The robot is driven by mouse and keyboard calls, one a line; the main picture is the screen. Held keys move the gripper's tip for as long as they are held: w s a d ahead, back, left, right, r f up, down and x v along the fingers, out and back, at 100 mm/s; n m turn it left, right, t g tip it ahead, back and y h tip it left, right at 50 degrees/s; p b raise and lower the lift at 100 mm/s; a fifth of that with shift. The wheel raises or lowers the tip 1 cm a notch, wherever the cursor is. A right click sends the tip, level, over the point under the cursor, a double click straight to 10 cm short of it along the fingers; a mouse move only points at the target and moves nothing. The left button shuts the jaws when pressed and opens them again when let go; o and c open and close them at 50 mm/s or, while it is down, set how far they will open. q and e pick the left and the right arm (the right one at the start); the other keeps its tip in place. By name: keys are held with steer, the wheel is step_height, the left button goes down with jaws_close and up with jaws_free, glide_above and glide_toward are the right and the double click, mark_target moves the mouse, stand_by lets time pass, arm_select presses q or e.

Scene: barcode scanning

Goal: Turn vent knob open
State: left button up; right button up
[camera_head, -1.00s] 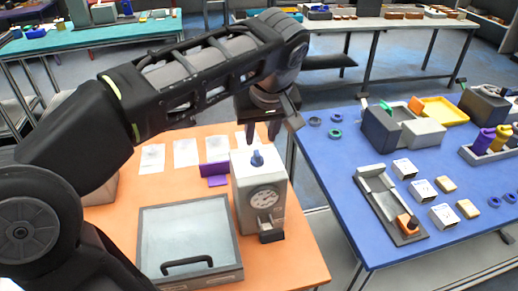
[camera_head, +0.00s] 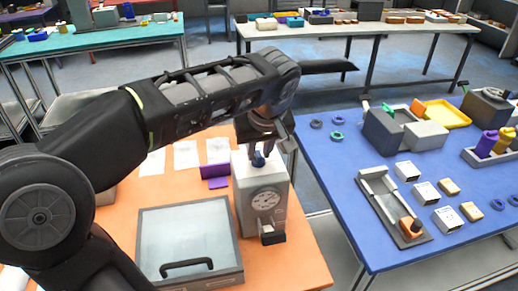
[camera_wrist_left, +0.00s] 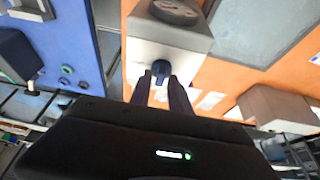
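A grey-white box (camera_head: 262,205) with a round dial (camera_head: 265,200) on its front stands on the orange table. A small blue knob (camera_head: 258,160) sits on its top. My left gripper (camera_head: 259,149) points down from above, with its fingertips beside the knob. In the left wrist view, the blue knob (camera_wrist_left: 161,68) shows between the tips of the two dark fingers (camera_wrist_left: 161,77), with the box (camera_wrist_left: 168,42) behind it. The fingers are apart, one on each side of the knob; contact is not clear. My right gripper is not in view.
A flat box with a glass lid (camera_head: 188,236) and dark handle lies left of the knob box. A purple stand (camera_head: 214,176) and white papers are behind it. A blue table (camera_head: 350,190) with grey bins and small boxes stands right, across a gap.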

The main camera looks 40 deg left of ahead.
arm_select(q)
jaws_close()
steer(key=shift+m+b, duration=0.3)
steer(key=shift+m, duration=0.1)
steer(key=m+t+b, duration=0.1)
steer(key=m, duration=0.1)
steer(key=shift+m+h, duration=0.3)
steer(key=shift+h, duration=0.1)
steer(key=m, duration=0.1)
steer(key=m+h+b, duration=0.1)
steer(key=m, duration=0.1)
steer(key=shift+s+a+m+t, duration=0.1)
steer(key=shift+a+m+t, duration=0.05)
steer(key=shift+m+t, duration=0.15)
steer(key=m+h, duration=0.1)
steer(key=m, duration=0.1)
steer(key=m+h, duration=0.1)
steer(key=m, duration=0.2)
steer(key=shift+a+h+b, duration=0.15)
steer(key=shift+h+b, duration=0.15)
steer(key=shift+b, duration=0.05)
steer(key=m+h, duration=0.1)
steer(key=m, duration=0.5)
steer(key=shift+a+g+h, duration=0.15)
steer(key=shift+g+h, duration=0.25)
